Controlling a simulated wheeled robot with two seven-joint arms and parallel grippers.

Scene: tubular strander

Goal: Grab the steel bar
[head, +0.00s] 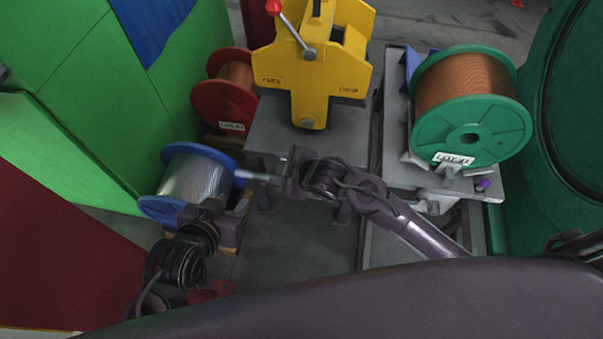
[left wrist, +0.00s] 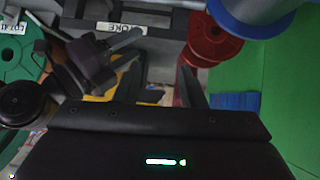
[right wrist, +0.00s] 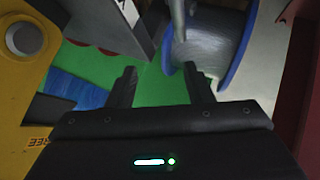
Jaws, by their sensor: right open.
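A pale grey bar (head: 258,176), which looks like the steel bar, lies between the blue-flanged spool and my right gripper. A grey rod end (right wrist: 177,20) at the top of the right wrist view looks like the same bar; it overlaps the spool. My right gripper (head: 283,175) points left toward it; its fingers (right wrist: 163,85) are apart with nothing clearly between them. Whether the bar touches the fingers I cannot tell. My left gripper (head: 235,212) is below and left of the right one, near the spool; its fingers (left wrist: 160,85) are apart and empty.
The blue-flanged spool (head: 192,181) of grey wire stands at left. A red spool (head: 228,90), a yellow machine frame (head: 312,70) and a green spool (head: 468,110) of copper wire stand behind. Green panels (head: 80,60) close off the left. Grey floor (head: 300,235) shows below.

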